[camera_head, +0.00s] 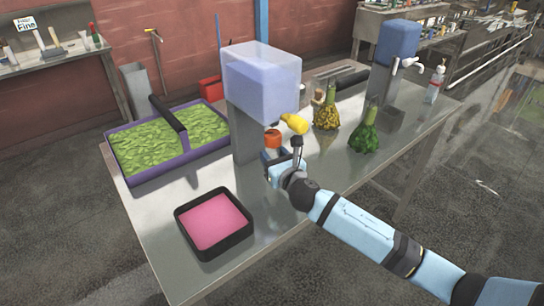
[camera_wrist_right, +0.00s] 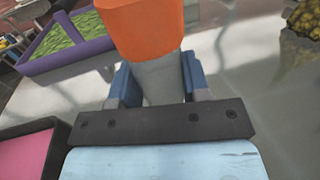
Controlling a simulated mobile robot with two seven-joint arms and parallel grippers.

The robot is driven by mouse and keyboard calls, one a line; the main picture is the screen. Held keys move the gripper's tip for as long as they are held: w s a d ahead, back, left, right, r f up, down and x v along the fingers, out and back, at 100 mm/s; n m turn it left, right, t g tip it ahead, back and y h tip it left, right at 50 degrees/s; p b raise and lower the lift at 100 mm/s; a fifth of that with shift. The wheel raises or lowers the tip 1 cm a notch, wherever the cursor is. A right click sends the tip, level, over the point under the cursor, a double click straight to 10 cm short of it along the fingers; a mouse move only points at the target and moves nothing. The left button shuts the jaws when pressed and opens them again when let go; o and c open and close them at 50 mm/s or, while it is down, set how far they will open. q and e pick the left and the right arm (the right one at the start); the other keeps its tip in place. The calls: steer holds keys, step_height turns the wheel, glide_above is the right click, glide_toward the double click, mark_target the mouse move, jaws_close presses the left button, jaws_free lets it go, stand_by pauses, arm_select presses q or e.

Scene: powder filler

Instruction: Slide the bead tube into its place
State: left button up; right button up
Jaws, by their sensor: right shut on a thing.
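My right gripper (camera_head: 274,156) is shut on a grey tube with a wide orange top (camera_head: 272,138), apparently the bead tube. In the right wrist view the orange top (camera_wrist_right: 143,25) sticks up above the blue fingers, and the grey body (camera_wrist_right: 160,78) is between them. The lower end of the tube is hidden. The filler stands beside it, with a pale blue translucent hopper (camera_head: 262,82) on a grey column (camera_head: 243,138). A yellow tilted piece (camera_head: 293,123) is just under the hopper, close to the orange top. My left gripper is not in view.
A purple tray of green leaves (camera_head: 118,178) stands at the left, and a black tray of pink powder (camera_head: 212,222) in front. Yellow (camera_head: 326,115) and green (camera_head: 364,138) bundles stand at the right. A blue-topped dispenser (camera_head: 397,45) stands at the far end.

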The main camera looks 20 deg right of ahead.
steer(key=o, duration=1)
steer(key=shift+o, duration=0.6)
steer(key=shift+s, duration=0.1)
steer(key=s, duration=0.4)
steer(key=s+d, duration=0.1)
steer(key=s, duration=0.4)
steer(key=s+d, duration=0.1)
steer(key=s, duration=0.3)
steer(key=shift+s, duration=0.25)
steer(key=shift+s, duration=0.1)
